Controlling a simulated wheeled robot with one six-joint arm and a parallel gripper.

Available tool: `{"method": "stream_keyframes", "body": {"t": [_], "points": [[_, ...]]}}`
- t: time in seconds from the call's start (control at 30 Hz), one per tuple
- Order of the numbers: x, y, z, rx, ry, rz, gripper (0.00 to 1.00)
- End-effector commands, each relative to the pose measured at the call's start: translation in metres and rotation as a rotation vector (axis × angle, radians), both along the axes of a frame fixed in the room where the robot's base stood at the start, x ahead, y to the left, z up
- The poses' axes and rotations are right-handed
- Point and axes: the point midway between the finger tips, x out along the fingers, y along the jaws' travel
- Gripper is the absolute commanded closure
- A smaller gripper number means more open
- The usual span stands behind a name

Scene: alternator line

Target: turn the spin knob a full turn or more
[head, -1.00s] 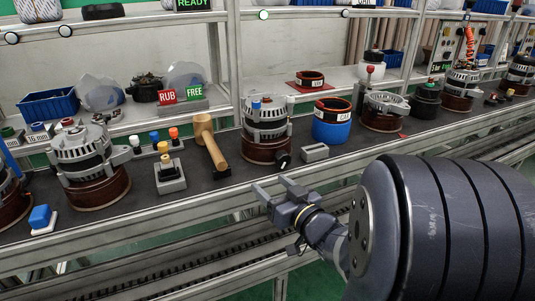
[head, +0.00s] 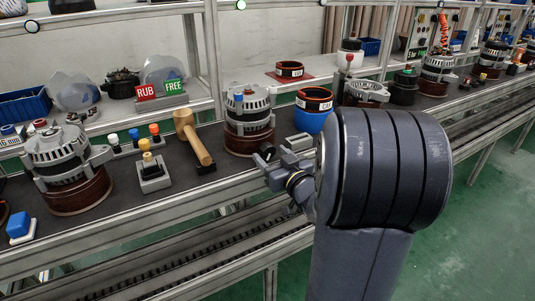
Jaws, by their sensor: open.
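The spin knob looks to be the small black knob (head: 267,152) low on the right front of a silver alternator (head: 247,108) on a round brown base (head: 240,140). My gripper (head: 276,168) is open and empty, just in front of the bench edge. In the picture its fingertips are right beside and below the knob. I cannot tell whether they touch it or how far apart they are in depth. My arm hides the area right of the gripper.
A wooden mallet (head: 193,138) and a grey block with a yellow-topped post (head: 153,172) lie left of the base. A blue pot (head: 309,122) stands right of it. RUB and FREE signs (head: 160,91) stand behind. Another alternator (head: 57,152) sits further left.

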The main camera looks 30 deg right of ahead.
Motion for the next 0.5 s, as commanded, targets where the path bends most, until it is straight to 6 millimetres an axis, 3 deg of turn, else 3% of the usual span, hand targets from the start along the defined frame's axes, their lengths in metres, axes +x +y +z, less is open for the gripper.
{"method": "stream_keyframes", "body": {"t": [0.2, 0.5], "points": [[0.023, 0.001, -0.001, 0.0, 0.001, 0.0, 0.39], [0.027, 0.001, 0.0, 0.0, 0.001, -0.001, 0.39]]}}
